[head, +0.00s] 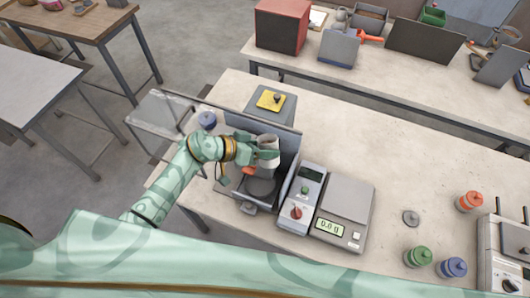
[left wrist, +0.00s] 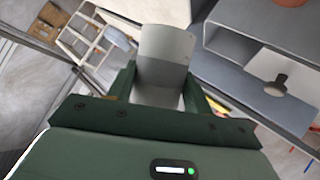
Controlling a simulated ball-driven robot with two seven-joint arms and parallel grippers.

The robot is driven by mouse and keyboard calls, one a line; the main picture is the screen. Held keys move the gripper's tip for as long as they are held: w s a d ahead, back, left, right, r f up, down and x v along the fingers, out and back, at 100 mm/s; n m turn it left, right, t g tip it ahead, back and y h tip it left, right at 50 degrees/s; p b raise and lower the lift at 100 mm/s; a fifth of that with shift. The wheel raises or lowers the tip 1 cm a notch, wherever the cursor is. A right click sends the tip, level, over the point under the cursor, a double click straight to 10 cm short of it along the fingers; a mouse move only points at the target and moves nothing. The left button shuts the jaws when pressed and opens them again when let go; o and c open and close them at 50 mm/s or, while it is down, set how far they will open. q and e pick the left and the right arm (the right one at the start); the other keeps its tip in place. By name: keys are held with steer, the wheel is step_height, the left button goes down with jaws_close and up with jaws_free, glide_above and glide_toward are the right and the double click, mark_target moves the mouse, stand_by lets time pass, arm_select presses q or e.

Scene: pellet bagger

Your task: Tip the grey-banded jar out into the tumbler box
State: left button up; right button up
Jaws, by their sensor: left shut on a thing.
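My left gripper (head: 258,150) is shut on a pale jar with grey on it (head: 268,143), held over the grey tumbler box (head: 289,160). In the left wrist view, the jar (left wrist: 165,60) stands between the dark green fingers (left wrist: 160,92), and a grey box-like housing (left wrist: 235,42) shows beyond it to the right. Whether the jar is tilted is hard to tell, and its contents are hidden. A dark round bowl shape lies in the box below the gripper. My right gripper is not in view.
Right of the box stand a control unit (head: 302,195) and a scale (head: 345,205) reading 0.0 g. Green (head: 418,257), blue (head: 452,268) and orange (head: 468,202) jars and a grey lid (head: 411,218) are at the right. The bench behind the scale is clear.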

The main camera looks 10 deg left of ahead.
mark_target(262, 139)
arm_select(q)
steer(key=w+n+g+b, duration=0.1)
steer(key=b, duration=0.2)
steer(key=w+a+f+n+g+h+b, duration=0.1)
steer(key=w+n+g+b, duration=0.1)
steer(key=b, duration=0.2)
steer(key=shift+a+f, duration=0.1)
steer(key=shift+r+n+g+h+p, duration=0.3)
steer(key=shift+r+g+p, duration=0.25)
steer(key=shift+p, duration=0.55)
steer(key=shift+a+n+g+h+p, duration=0.1)
steer(key=shift+n+g+h+p, duration=0.2)
steer(key=shift+n, duration=0.2)
steer(key=shift+w+f+n+g+h, duration=0.15)
steer(key=shift+f+n+g+h, duration=0.15)
steer(key=shift+n, duration=0.1)
steer(key=shift+w+a+r+n+g+h+b, duration=0.1)
steer(key=shift+w+a+n+g+h+b, duration=0.1)
steer(key=shift+w+n+g+h+b, duration=0.4)
steer(key=shift+s+r+n+g+b, duration=0.15)
steer(key=shift+r+n+g+b, duration=0.1)
steer(key=shift+n+g+b, duration=0.35)
